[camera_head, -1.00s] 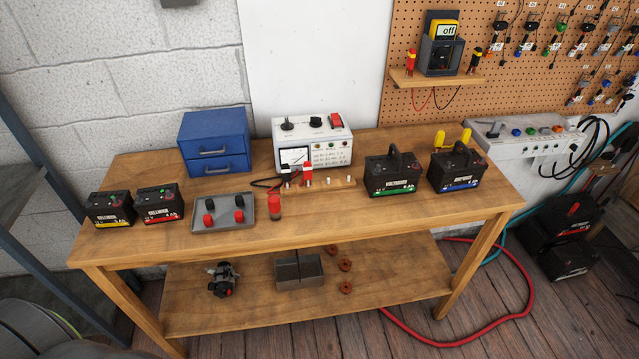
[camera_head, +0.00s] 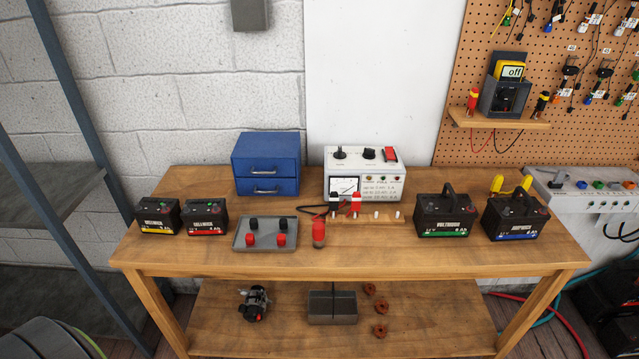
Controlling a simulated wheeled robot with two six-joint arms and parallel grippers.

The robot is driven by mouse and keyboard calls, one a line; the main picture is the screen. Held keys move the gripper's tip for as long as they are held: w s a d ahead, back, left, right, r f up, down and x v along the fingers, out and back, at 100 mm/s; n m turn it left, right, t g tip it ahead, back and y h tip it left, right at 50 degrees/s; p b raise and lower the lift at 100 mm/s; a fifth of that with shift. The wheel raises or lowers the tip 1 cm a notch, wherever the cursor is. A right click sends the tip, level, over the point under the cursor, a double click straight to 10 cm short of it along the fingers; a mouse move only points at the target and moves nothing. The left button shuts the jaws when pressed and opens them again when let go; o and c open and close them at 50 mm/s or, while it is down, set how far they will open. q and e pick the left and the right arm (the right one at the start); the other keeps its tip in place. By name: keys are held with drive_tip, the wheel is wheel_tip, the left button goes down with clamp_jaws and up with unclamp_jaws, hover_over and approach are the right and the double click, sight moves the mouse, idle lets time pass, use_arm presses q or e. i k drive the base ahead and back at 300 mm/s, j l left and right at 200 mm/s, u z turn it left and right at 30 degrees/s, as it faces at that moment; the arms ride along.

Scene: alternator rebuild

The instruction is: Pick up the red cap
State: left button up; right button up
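A grey tray (camera_head: 266,232) lies on the workbench, left of centre. Two small red caps stand along its front side, one on the left (camera_head: 250,240) and one on the right (camera_head: 281,240). Two black caps, left (camera_head: 254,223) and right (camera_head: 283,224), stand behind them. A larger red cylinder (camera_head: 319,231) with a darker lower part stands just right of the tray on the bench top. I cannot tell whether it counts as a cap. Neither of my grippers is in view.
The wooden workbench (camera_head: 380,252) holds a blue drawer box (camera_head: 266,150), a white tester (camera_head: 363,160) with red and black clips, two small batteries on the left and two larger ones on the right.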

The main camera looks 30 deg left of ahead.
sight(281, 241)
drive_tip(key=u, duration=1.15)
